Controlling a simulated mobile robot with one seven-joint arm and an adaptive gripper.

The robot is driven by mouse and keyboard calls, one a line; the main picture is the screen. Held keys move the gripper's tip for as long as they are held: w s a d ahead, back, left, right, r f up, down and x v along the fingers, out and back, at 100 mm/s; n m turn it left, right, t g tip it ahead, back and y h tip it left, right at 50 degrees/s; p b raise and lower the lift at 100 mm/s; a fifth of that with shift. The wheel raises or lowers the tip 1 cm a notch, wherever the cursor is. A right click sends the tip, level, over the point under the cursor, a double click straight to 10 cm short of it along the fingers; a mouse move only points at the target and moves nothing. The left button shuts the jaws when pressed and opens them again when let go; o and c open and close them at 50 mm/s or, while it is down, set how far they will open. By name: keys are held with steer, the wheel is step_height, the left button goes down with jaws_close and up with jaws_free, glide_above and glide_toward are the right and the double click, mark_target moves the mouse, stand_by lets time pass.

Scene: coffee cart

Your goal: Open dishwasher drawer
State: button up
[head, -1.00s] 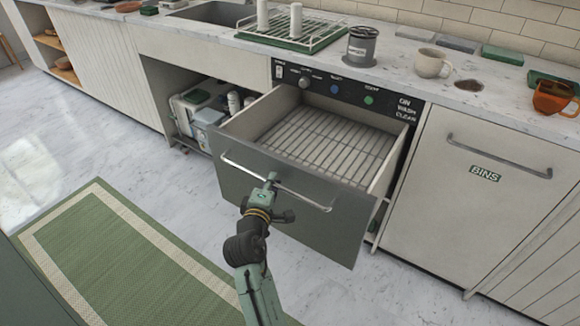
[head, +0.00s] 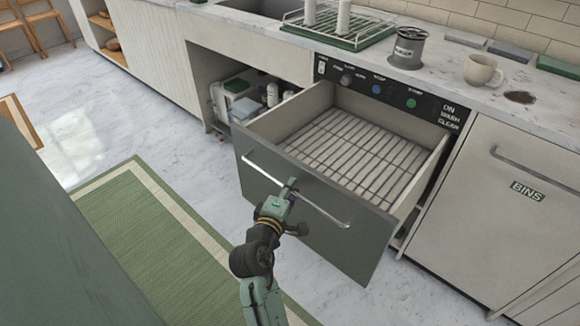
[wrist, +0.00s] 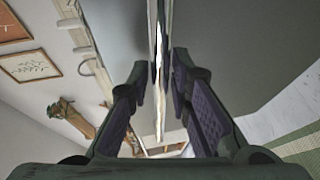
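The dishwasher drawer (head: 310,215) is pulled well out from under the counter, its wire rack (head: 360,150) showing empty inside. Its grey front carries a long silver bar handle (head: 325,211). My gripper (head: 290,186) is at the handle, left of its middle. In the wrist view its two fingers (wrist: 160,75) converge on either side of a thin bright bar, which looks like the handle, with the drawer front behind. The exact contact is partly hidden by the fingertips.
The control panel (head: 390,92) is above the drawer. A bins door (head: 510,210) is to the right, an open shelf (head: 240,85) with bottles to the left. A green rug (head: 150,240) lies on the floor. A mug (head: 482,70) and grey canister (head: 408,50) stand on the counter.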

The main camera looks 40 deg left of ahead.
steer(key=shift+o, duration=1.1)
steer(key=v, duration=0.7)
steer(key=shift+s, duration=0.25)
steer(key=shift+d+r, duration=0.1)
